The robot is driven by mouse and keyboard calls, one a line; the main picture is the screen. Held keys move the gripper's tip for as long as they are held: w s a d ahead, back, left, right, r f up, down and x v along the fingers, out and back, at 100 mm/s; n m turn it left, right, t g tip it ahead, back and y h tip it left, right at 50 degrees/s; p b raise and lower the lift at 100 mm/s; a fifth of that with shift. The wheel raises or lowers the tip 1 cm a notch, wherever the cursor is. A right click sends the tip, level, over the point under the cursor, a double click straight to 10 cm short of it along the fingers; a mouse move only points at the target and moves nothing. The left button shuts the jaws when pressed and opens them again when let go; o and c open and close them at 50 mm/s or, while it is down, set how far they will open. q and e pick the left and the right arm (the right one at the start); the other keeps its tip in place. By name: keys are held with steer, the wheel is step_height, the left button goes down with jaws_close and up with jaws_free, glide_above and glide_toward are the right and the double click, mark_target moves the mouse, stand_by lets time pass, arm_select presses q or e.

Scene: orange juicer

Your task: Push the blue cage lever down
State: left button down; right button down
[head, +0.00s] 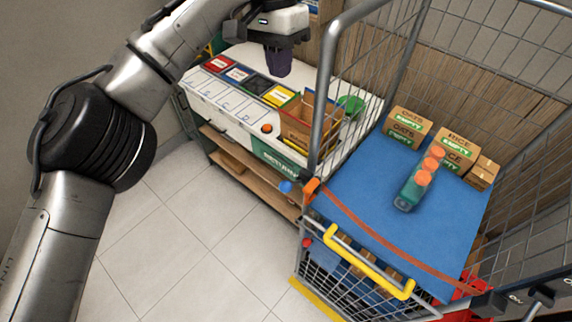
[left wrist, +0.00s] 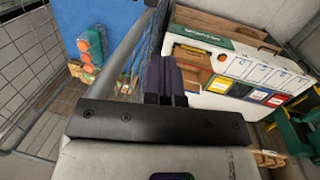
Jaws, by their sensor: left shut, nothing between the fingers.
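The wire cage (head: 329,75) stands at the right with a blue shelf (head: 350,185) across it. A small blue ball-shaped lever end (head: 285,187) sticks out left from an orange joint (head: 312,186) at the cage's front left corner post. My left gripper (head: 278,66) is shut and empty, above the white counter and well above and behind the lever. In the left wrist view its dark fingers (left wrist: 166,76) are together, with the cage post and the counter beyond. I cannot make out the lever in that view. My right gripper is not in view.
The white counter (head: 225,108) with coloured bins and a wooden box (head: 300,125) stands left of the cage. A yellow handle (head: 370,262) crosses the cage front. Cartons (head: 406,125) and orange-capped bottles (head: 413,190) sit on the blue shelf. The tiled floor (head: 200,240) at front left is clear.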

arm_select(q)
steer(key=shift+f, duration=0.1)
steer(key=p, duration=0.2)
glide_above(293, 184)
steer(key=a, duration=0.2)
step_height(293, 184, down, 22)
steer(key=shift+w+d, duration=0.15)
steer(key=shift+w, duration=0.3)
steer(key=shift+s, duration=0.1)
